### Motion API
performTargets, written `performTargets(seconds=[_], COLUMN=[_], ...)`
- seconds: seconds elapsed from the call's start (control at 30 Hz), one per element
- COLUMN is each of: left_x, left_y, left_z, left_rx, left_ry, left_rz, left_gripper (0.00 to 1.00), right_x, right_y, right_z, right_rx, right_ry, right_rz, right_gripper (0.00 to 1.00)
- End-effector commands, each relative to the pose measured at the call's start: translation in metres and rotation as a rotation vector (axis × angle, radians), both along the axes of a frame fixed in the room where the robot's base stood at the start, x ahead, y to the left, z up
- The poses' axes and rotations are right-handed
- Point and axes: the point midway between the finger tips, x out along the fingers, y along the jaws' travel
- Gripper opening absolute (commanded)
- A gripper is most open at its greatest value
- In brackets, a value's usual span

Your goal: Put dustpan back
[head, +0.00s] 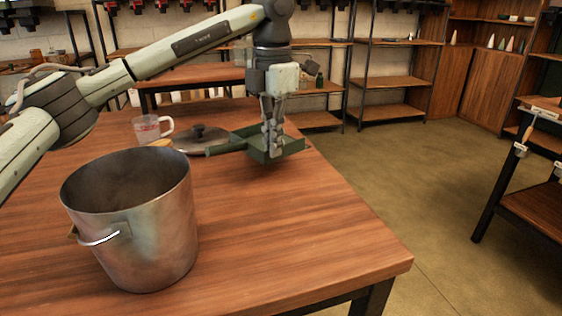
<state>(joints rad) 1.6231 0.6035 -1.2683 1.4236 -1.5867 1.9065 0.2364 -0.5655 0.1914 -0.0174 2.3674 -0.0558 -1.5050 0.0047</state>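The green dustpan (291,147) is at the far right part of the wooden table, with its handle pointing left. My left gripper (271,150) reaches down from above onto the dustpan, and its fingers overlap the pan near where the handle joins. The fingers look close together, but I cannot tell whether they grip the dustpan. I cannot tell whether the dustpan rests on the table or is slightly raised. My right gripper is not in view.
A large metal bucket (140,225) stands on the table (300,235) at the front left. A clear measuring cup (148,129) and a dark lid (201,138) are behind it. The table's right front is clear. Shelves (390,82) line the back, and another table stands right.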

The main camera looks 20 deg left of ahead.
Motion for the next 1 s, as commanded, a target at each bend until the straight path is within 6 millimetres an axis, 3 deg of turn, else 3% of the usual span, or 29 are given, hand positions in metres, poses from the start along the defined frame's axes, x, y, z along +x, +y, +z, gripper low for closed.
performTargets(seconds=[0.27, 0.5, 0.9, 1.0], left_x=[0.012, 0.012, 0.012, 0.012], left_y=[-0.013, -0.012, -0.012, -0.012], left_z=[-0.016, -0.048, -0.054, -0.054], left_rx=[0.001, 0.001, 0.0, 0.0], left_ry=[0.0, 0.0, -0.001, -0.001], left_rz=[0.002, 0.002, 0.002, 0.002], left_gripper=[0.0, 0.0, 0.0, 0.12], right_x=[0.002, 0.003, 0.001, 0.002], right_y=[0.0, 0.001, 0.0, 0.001], right_z=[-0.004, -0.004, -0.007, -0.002], right_rx=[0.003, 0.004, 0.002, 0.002], right_ry=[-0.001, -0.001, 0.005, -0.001], right_rz=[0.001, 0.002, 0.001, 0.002], right_gripper=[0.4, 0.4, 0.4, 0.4])
